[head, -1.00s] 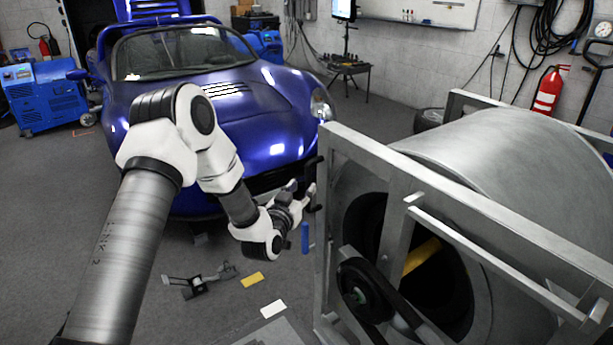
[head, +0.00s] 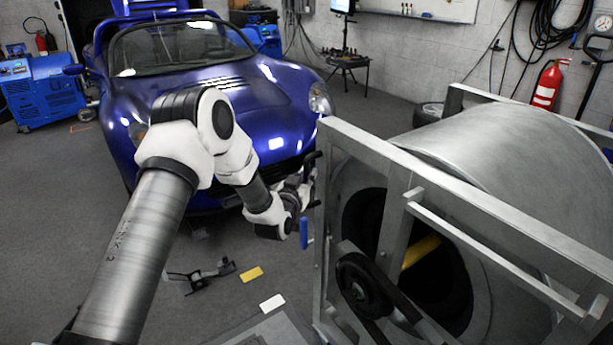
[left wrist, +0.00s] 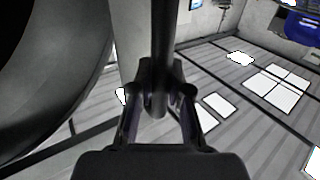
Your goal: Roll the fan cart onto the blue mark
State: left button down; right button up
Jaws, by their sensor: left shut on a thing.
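The fan cart (head: 375,152), a big grey drum in a square metal frame, stands on the right in the head view. A dark upright handle (head: 311,167) sticks out at the frame's left edge. My left gripper (head: 306,187) is at this handle, small and partly blurred there. In the left wrist view my left gripper (left wrist: 158,105) is shut on a dark bar (left wrist: 164,40), with the curved drum (left wrist: 50,70) at the left. A small blue strip (head: 303,233) shows just left of the frame; I cannot tell whether it is the floor mark. My right gripper is not in view.
A blue car (head: 215,110) stands close behind my left arm. A black metal part (head: 200,277), a yellow card (head: 251,274) and a white card (head: 272,302) lie on the floor in front of the cart. A red fire extinguisher (head: 547,84) hangs behind.

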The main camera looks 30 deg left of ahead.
pick_arm(q)
jog(key=shift+s+d+f, duration=0.1)
jog(key=shift+s+d, duration=0.2)
jog(key=shift+d, duration=0.25)
jog(key=shift+s+d, duration=0.25)
jog(key=shift+d, duration=0.3)
jog(key=c, duration=1.1)
grip_release()
jog(key=shift+d, duration=0.15)
jog(key=shift+w, duration=0.2)
jog(key=shift+a+r, duration=0.2)
jog(key=shift+a, duration=0.05)
